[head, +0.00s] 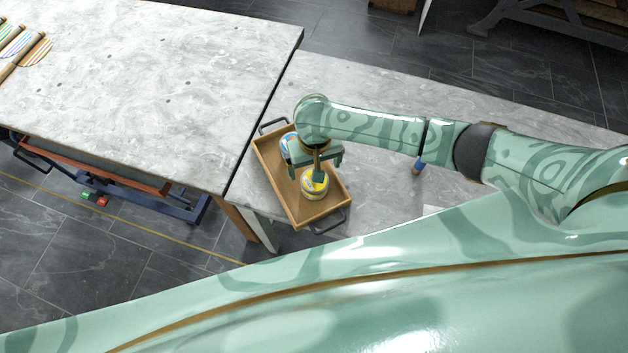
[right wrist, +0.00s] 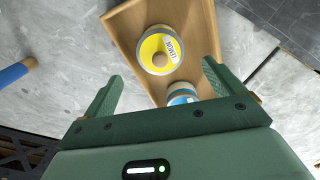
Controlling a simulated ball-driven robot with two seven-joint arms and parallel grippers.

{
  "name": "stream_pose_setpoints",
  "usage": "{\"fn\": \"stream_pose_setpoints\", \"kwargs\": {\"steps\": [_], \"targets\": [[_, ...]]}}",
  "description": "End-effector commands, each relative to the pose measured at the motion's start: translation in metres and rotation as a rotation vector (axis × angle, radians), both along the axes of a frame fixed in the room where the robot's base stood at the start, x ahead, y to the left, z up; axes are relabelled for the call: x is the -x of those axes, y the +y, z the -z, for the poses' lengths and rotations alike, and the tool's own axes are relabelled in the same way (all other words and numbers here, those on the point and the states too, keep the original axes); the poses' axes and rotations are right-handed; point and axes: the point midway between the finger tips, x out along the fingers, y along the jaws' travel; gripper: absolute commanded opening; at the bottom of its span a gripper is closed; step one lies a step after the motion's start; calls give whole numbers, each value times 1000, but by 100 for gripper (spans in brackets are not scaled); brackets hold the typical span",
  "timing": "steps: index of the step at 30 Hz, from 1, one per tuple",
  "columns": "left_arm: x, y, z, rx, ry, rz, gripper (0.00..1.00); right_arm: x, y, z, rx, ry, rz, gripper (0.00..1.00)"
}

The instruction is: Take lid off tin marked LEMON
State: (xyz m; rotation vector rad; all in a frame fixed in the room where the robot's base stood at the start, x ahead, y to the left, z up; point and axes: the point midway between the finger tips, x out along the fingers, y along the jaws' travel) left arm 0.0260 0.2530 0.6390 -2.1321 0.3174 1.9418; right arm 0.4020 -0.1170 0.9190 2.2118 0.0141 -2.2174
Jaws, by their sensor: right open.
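A tin with a yellow lid (head: 314,185) stands in a wooden tray (head: 331,204) in the head view. In the right wrist view its yellow lid (right wrist: 158,50) has a round tan knob in the middle and a white label, turned upside down, that seems to read LEMON. A second tin, with a blue-and-white top (right wrist: 182,96), stands beside it, partly hidden by my gripper's body; it also shows in the head view (head: 287,140). My right gripper (right wrist: 160,82) is open and empty, over the tray, its fingers spread apart and pointing toward the tins. My left gripper is out of view.
The tray has dark handles at its ends and sits on a grey stone-topped table (head: 375,190).

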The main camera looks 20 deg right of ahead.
Motion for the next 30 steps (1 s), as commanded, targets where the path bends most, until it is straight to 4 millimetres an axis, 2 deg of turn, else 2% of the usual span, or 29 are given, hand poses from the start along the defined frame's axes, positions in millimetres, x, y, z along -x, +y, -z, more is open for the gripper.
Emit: {"fn": "stream_pose_setpoints", "kwargs": {"steps": [4,10,19,24,30], "targets": [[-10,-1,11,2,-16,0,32,0,0,19,1,0,0,93],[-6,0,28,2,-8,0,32,-1,1,50,1,0,0,93],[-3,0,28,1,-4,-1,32,-1,1,52,0,-3,0,93],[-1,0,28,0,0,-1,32,-1,1,52,0,-2,0,46],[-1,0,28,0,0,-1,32,-1,1,52,0,-2,0,45]]}}
